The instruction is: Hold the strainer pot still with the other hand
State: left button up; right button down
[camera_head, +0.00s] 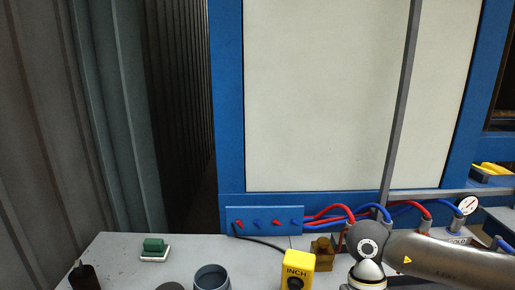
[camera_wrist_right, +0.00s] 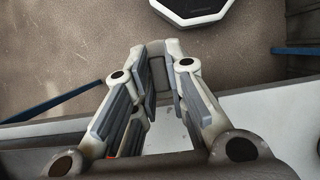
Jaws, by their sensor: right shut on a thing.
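An open grey round pot (camera_head: 212,278) stands at the bottom edge of the head view, cut off below. I cannot tell for sure that it is the strainer pot. A flat dark grey disc (camera_head: 170,286) lies left of it. In the right wrist view my right gripper (camera_wrist_right: 161,76) is shut on a small grey thing (camera_wrist_right: 155,82), mostly hidden between the finger pads; I cannot tell what it is. In the head view my right arm comes in from the right, its gripper out of frame. My left gripper is in neither view.
A yellow INCH box (camera_head: 297,268) and a brass block (camera_head: 322,250) stand right of the pot. Red and blue hoses run from a blue panel (camera_head: 264,220) behind. A green-topped pad (camera_head: 154,247) and a dark bottle (camera_head: 84,277) are at left. The bench (camera_head: 120,262) is otherwise fairly clear.

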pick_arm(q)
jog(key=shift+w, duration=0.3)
pick_arm(e)
jog(key=shift+w, duration=0.1)
jog(key=shift+w+a+r+m, duration=0.15)
jog(key=shift+a+m, duration=0.25)
jog(key=shift+a, duration=0.1)
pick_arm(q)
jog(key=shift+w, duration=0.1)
pick_arm(e)
jog(key=w+a+r+m+t+y, duration=0.1)
jog(key=w+a+r+m, duration=0.5)
jog(key=a, duration=0.3)
jog(key=w+a+r+m+t+y, duration=0.2)
jog(key=w+a+r+m, duration=0.3)
jog(key=a, duration=0.4)
jog(key=w+a+r+m+t+y, duration=0.1)
jog(key=w+a+r+m, duration=0.5)
jog(key=a, duration=0.3)
jog(key=shift+w+a+r+m+t, duration=0.3)
jog(key=shift+w+a+r, duration=0.05)
jog(key=shift+r, duration=0.5)
